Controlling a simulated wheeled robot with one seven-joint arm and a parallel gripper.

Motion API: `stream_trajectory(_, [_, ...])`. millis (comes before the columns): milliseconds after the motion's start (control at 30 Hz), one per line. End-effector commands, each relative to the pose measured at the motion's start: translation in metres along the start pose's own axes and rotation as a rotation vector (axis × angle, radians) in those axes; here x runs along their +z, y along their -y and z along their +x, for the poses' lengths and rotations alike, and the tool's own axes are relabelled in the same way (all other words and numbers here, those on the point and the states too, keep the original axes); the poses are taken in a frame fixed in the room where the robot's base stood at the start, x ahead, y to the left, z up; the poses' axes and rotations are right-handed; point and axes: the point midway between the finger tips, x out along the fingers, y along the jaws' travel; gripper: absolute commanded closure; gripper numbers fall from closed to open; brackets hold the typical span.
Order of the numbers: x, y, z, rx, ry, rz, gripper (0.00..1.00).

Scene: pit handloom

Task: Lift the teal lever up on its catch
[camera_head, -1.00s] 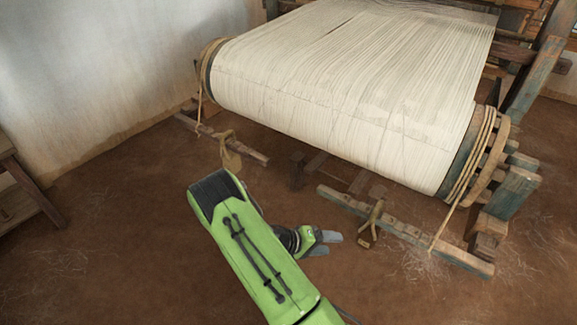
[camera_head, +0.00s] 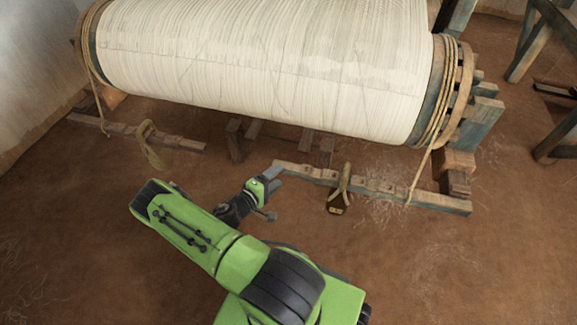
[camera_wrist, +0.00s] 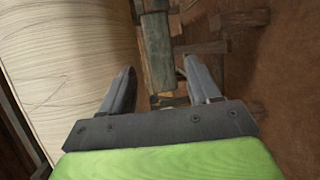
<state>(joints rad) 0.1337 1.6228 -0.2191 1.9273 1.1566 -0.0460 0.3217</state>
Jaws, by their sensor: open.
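A long, low wooden bar with worn blue-teal paint (camera_head: 385,188), likely the teal lever, lies near the floor in front of the loom's right end in the head view. A tan strap with a small dark block (camera_head: 340,195) crosses it. My gripper (camera_head: 275,180) is open and empty at the bar's left end. I cannot tell whether they touch. In the wrist view, a teal wooden piece (camera_wrist: 157,50) shows beyond and between my open fingers (camera_wrist: 158,80). I cannot tell whether it is the bar or a loom post. No catch is clearly visible.
The large warp beam (camera_head: 260,70) stands above and behind the gripper; it fills the left of the wrist view (camera_wrist: 65,60). A teal post (camera_head: 475,122) stands at its right end. Another low bar (camera_head: 180,143) with a strap lies left.

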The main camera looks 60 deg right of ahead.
Motion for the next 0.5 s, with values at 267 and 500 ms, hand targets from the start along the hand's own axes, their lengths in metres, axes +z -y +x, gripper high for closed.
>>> stream_trajectory(267, [0.001,0.003,0.066,-0.001,0.004,0.003,0.39])
stream_trajectory(500, [0.000,0.001,0.086,-0.001,0.000,0.000,0.39])
